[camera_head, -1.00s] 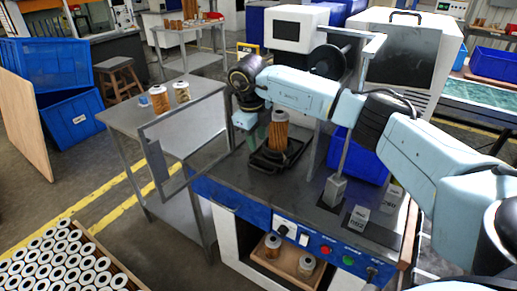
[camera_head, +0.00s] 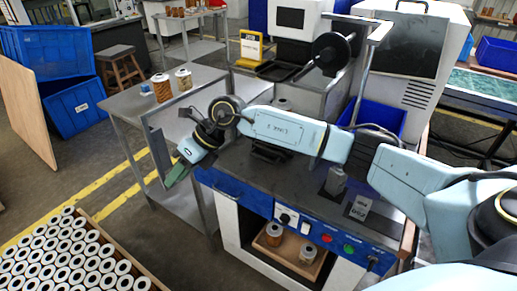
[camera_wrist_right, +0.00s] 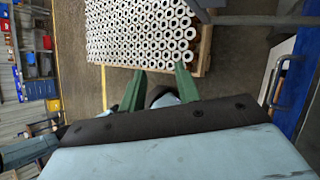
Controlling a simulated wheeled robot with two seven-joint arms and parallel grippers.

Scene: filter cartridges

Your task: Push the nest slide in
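The nest slide (camera_head: 262,154) is a low black fixture on the dark bench top. My right forearm crosses in front of it and hides most of it, so I cannot tell how far in it sits. The pale top of a filter cartridge (camera_head: 283,104) shows just above my arm; its body is hidden. My right gripper (camera_head: 172,177) hangs left of the nest, past the bench's left edge, pointing down. In the right wrist view its two green fingers (camera_wrist_right: 160,82) are apart with nothing between them. My left gripper is not in view.
A metal-framed panel (camera_head: 157,150) stands at the bench's left side, close to my right gripper. A side table (camera_head: 125,92) holds two cartridges. A crate of white-ended cartridges (camera_head: 75,250) lies front left. Grey blocks (camera_head: 335,182) stand on the bench's right.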

